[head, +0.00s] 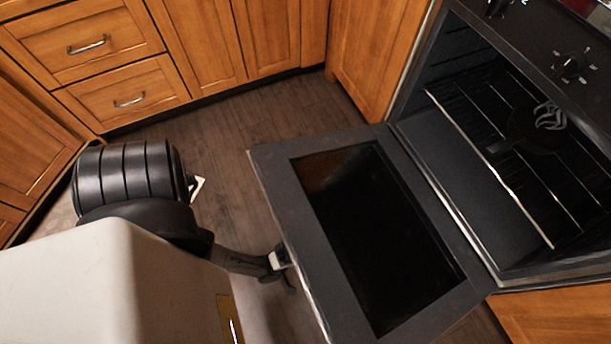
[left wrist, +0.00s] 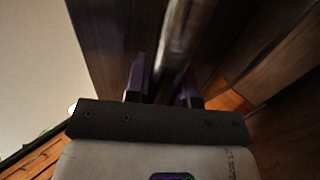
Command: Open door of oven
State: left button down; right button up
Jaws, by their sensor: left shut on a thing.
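The oven door (head: 285,200) is swung far down and open, with its dark glass facing up in the head view. The oven cavity (head: 470,190) is exposed to the right of it, with wire racks inside. My left gripper (head: 283,263) is at the door's outer edge, shut on the oven door handle. In the left wrist view the handle (left wrist: 177,45) runs as a pale bar between the two fingers (left wrist: 163,92). Most of the handle is hidden under the door in the head view. My right gripper is not in view.
A dark pan (head: 530,130) sits on the oven rack. Control knobs (head: 568,67) line the panel above the cavity. Wooden cabinets and drawers (head: 110,75) stand along the back and left. The dark wood floor (head: 245,135) between them and the door is clear.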

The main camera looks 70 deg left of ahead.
pick_arm(q)
jog(key=shift+s+f, duration=0.35)
jog(key=shift+f, duration=0.5)
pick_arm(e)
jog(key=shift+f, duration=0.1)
pick_arm(q)
jog(key=c, duration=1.4)
grip_release()
jog(key=o, duration=0.4)
jog(key=shift+s, duration=0.45)
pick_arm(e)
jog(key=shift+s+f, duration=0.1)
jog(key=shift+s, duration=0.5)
pick_arm(q)
jog(key=shift+o, duration=0.2)
jog(key=shift+f, duration=0.15)
